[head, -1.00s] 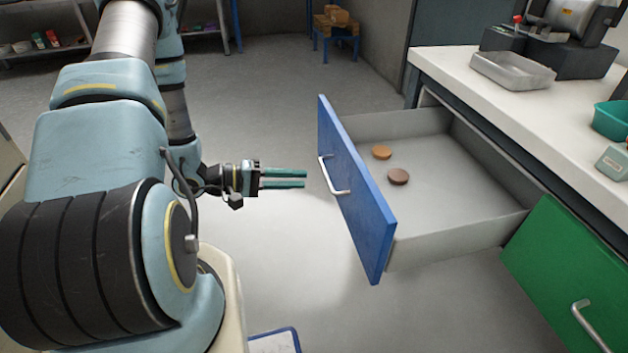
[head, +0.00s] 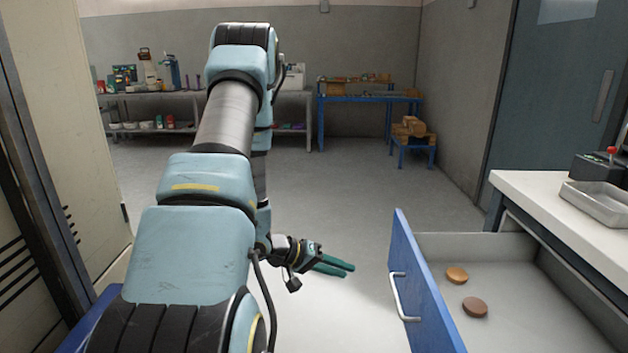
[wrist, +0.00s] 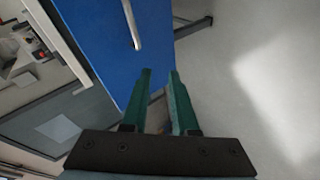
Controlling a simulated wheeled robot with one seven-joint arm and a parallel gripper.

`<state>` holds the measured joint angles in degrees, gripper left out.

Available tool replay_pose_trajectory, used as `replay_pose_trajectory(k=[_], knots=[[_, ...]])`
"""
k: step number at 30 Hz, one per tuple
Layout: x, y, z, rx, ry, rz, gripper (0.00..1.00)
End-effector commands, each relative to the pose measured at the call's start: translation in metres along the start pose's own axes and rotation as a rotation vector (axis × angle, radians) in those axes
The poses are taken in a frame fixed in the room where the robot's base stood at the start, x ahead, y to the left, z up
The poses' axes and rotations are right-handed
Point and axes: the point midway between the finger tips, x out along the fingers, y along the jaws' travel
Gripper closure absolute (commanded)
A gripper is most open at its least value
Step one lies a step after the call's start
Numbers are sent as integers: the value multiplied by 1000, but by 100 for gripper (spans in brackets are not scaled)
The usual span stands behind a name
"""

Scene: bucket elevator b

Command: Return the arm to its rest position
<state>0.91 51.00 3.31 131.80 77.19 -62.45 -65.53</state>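My arm rises in the left half of the head view and folds back down to my gripper (head: 336,265). The gripper has two green fingers and hangs left of the open blue drawer, apart from its handle. In the wrist view the fingers (wrist: 160,92) point toward the blue drawer front (wrist: 95,50), with a gap between them and nothing held. The drawer's metal handle (head: 405,298) faces the gripper.
The open drawer (head: 500,240) holds an orange-brown disc (head: 457,275) and a darker brown disc (head: 475,307). A white counter (head: 550,200) with a metal tray (head: 600,200) stands at right. Shelves (head: 160,97) and a blue table (head: 350,97) stand at the back. The middle floor is clear.

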Motion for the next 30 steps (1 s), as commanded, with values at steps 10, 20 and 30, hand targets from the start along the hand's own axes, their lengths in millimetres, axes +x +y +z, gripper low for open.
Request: replay_pose_trajectory(k=[10,20,30], knots=[[-144,16,-84,233,116,-779,73],[-240,95,-6,65,-140,-1001,73],[-248,121,26,12,-234,-965,73]])
